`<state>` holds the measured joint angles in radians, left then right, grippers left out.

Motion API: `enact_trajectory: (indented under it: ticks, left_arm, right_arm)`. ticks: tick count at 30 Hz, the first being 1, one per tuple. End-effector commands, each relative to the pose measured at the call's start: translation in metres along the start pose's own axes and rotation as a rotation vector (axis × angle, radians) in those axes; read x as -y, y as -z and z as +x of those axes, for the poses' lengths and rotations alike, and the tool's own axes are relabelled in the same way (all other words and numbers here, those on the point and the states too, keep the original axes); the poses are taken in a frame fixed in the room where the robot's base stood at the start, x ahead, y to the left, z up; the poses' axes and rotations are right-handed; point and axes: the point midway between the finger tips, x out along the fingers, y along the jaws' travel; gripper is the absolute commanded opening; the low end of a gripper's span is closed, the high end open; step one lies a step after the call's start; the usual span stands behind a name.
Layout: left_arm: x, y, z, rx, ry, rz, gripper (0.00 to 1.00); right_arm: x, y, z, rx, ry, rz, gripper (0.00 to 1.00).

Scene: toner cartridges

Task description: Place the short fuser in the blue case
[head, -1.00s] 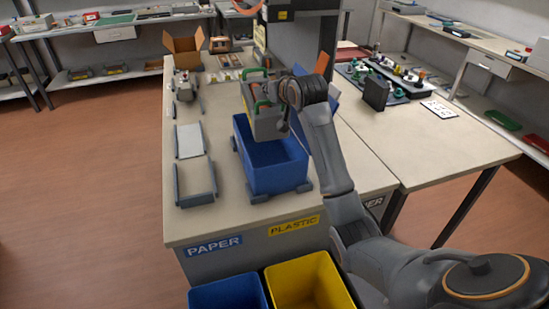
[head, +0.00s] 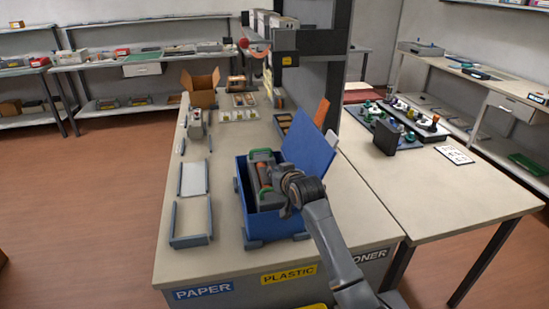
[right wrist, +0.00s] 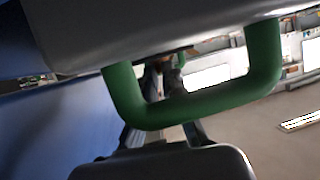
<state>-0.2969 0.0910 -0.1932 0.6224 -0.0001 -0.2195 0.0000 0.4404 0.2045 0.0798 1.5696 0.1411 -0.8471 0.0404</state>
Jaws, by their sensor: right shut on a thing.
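The short fuser (head: 264,174), a grey unit with green handles and a reddish roller, is in the mouth of the blue case (head: 262,225), partly below its rim. Whether it touches the floor of the case is hidden. The case stands on the table with its blue lid raised at the right. My right gripper (head: 284,186) is shut on the fuser at its right side. In the right wrist view, a green handle (right wrist: 195,112) and the grey fuser body (right wrist: 150,38) fill the near view, with a blue surface (right wrist: 60,130) at the left. My left gripper is not in view.
Grey frame parts (head: 191,222) and a white panel (head: 194,178) lie left of the case. An open cardboard box (head: 200,92) stands at the back. A black block (head: 386,137) and a rack of small parts are on the right table.

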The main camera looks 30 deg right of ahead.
Motion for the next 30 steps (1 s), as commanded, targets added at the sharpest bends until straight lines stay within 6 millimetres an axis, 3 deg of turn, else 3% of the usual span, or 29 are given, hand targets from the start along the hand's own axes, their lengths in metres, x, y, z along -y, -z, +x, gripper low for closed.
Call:
enact_trajectory:
  ticks: [6,15,28,30]
  left_arm:
    - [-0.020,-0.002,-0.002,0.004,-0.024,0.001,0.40]
    - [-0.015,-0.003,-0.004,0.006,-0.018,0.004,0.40]
    - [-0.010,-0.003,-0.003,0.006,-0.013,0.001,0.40]
    - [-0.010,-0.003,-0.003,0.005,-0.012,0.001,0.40]
  right_arm:
    - [0.000,-0.006,0.004,-0.016,0.000,0.001,0.00]
    - [-0.001,-0.036,0.017,-0.015,0.000,0.000,0.00]
    - [-0.001,-0.041,0.019,-0.017,0.000,0.000,0.00]
    - [-0.001,-0.048,0.020,-0.002,0.000,-0.001,0.20]
